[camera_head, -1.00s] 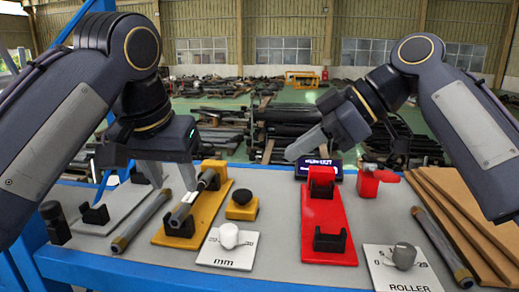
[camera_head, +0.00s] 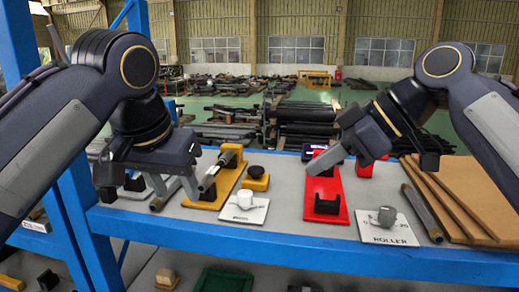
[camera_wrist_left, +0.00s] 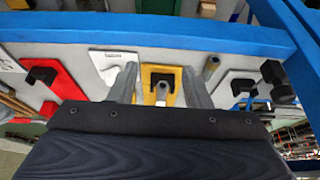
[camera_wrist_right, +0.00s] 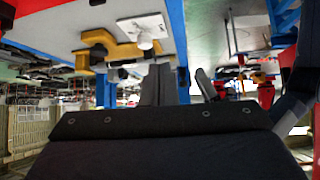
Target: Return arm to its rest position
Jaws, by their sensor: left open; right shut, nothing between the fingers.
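My left gripper (camera_head: 172,188) is open and empty in the head view, in front of the left part of the bench beside the yellow stand (camera_head: 228,184). A grey pipe (camera_head: 212,172) rests in that stand. In the left wrist view, the yellow stand (camera_wrist_left: 152,72) shows beyond and between the two spread fingers. My right gripper (camera_head: 326,161) is shut and empty. In the head view it overlaps the red stand (camera_head: 335,190); I cannot tell its height above it. The right wrist view shows its closed fingers (camera_wrist_right: 158,84) with nothing between them.
The bench's blue front edge (camera_head: 300,243) runs across, with a blue post (camera_head: 80,190) at left. White dial plates (camera_head: 243,213) (camera_head: 388,234), a loose pipe (camera_head: 422,213) and brown boards (camera_head: 470,205) lie on top. A lower shelf holds small objects and a green tray (camera_head: 225,281).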

